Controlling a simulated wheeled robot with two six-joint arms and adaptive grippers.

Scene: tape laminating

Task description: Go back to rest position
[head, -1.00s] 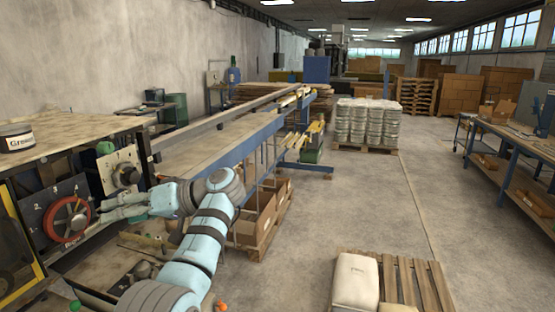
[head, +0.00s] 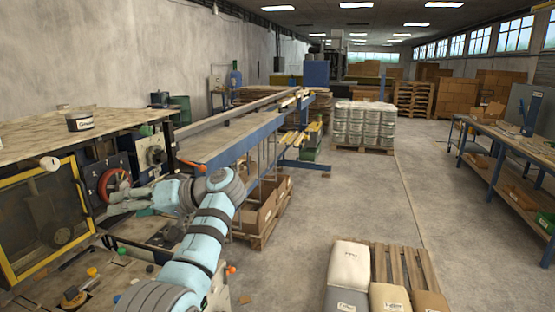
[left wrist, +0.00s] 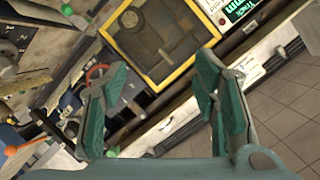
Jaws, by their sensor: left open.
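My left arm reaches in from the bottom of the head view, and its gripper (head: 115,202) is beside the machine's front, close to the red ring-shaped wheel (head: 112,187). In the left wrist view the two green fingers of the left gripper (left wrist: 160,115) are spread wide with nothing between them. Beyond the fingers lies the machine's yellow-framed window (left wrist: 158,35). My right gripper is in neither view.
A long conveyor (head: 225,137) runs behind the arm. Sacks (head: 347,275) lie on a pallet at the lower right. The floor between pallet and workbench (head: 500,135) is clear.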

